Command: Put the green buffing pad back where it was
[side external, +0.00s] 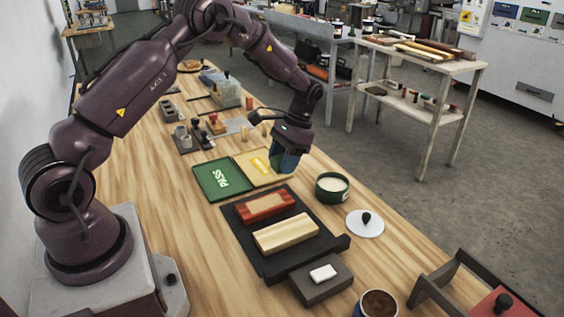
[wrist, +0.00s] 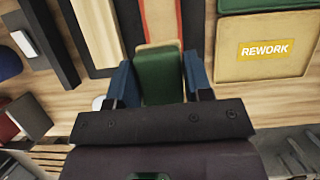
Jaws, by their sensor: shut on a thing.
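The green buffing pad (wrist: 160,82) is held between the two blue fingers of my gripper (wrist: 160,70) in the wrist view. A pale layer shows along its far edge. In the side view my gripper (side external: 285,162) hangs at the right end of the yellow tray (side external: 243,160), and the pad is mostly hidden by the fingers there. I cannot tell how high it is above the table. The yellow tray, marked REWORK in the wrist view (wrist: 231,68), lies to the right of the pad there. A green PASS tray (side external: 207,188) adjoins it.
A dark conveyor (side external: 240,238) carries a red-framed block (side external: 265,206) and a wooden block (side external: 286,234). A green tin of pale paste (side external: 332,188) and a white lid (side external: 365,223) stand near my gripper. A grey block (side external: 318,287) holds a white piece.

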